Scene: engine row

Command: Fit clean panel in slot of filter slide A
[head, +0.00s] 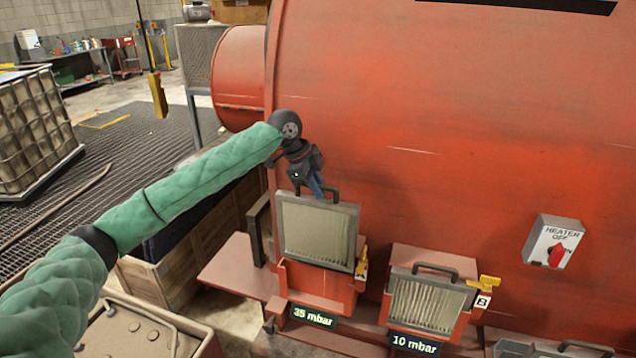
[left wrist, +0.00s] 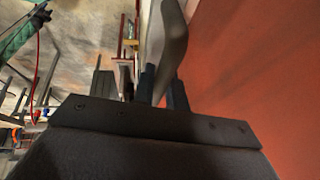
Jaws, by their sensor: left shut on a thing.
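The clean panel (head: 318,232) is a pale pleated filter in a grey frame with a dark top handle. My left gripper (head: 316,186) is shut on that handle, and the panel hangs upright below it. The panel stands at filter slide A (head: 318,287), the red housing above the 35 mbar display. Its lower edge meets the housing in the picture; I cannot tell how deep it sits in the slot. In the left wrist view, the gripper fingers (left wrist: 163,88) close around a grey bar, and the slot is hidden. My right gripper is not in view.
A second slide (head: 428,299) with a pale filter, marked B, stands to the right above a 10 mbar display. A yellow latch (head: 362,262) is beside slide A. The big red engine casing (head: 450,120) rises close behind. A heater switch box (head: 554,243) is at right.

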